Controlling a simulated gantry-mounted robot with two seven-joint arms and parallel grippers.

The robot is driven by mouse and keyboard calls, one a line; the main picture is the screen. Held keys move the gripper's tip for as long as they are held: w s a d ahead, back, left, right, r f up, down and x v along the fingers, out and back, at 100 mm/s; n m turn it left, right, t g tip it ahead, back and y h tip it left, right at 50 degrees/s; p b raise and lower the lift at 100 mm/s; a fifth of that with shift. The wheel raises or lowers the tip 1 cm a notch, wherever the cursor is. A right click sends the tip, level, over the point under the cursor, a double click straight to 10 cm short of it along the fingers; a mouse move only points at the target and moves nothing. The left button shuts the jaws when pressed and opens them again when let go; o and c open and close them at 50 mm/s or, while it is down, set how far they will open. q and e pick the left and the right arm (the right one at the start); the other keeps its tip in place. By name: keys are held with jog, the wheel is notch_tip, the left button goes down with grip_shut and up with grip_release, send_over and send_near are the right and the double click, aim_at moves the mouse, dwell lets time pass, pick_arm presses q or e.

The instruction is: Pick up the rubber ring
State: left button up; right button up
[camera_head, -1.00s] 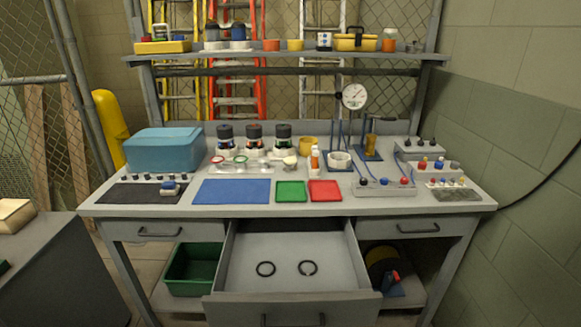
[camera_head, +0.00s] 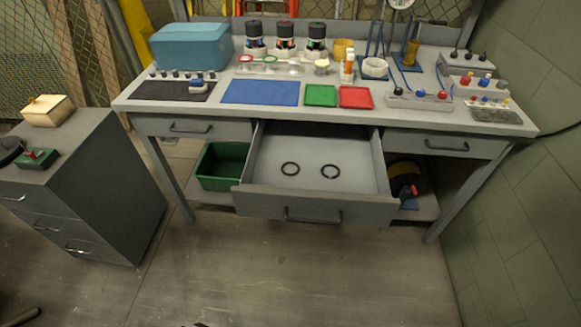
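Two black rings lie flat and apart on the floor of the open middle drawer (camera_head: 310,205). The left ring (camera_head: 290,168) looks like a closed loop. The right ring (camera_head: 330,171) seems to have a small gap in it, though it is too small to be sure. Which of them is rubber cannot be told from the material. Neither of my grippers can be made out in the head view. Only small dark shapes show at the bottom edge, too cut off to identify.
The drawer sticks out from a grey workbench (camera_head: 225,118) carrying a blue mat (camera_head: 260,92), a green tray (camera_head: 320,96) and a red tray (camera_head: 356,97). A green bin (camera_head: 222,166) sits below, left of the drawer. A dark cabinet (camera_head: 95,190) stands left. The floor in front is clear.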

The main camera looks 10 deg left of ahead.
dwell(0.3)
jog(key=o, duration=0.9)
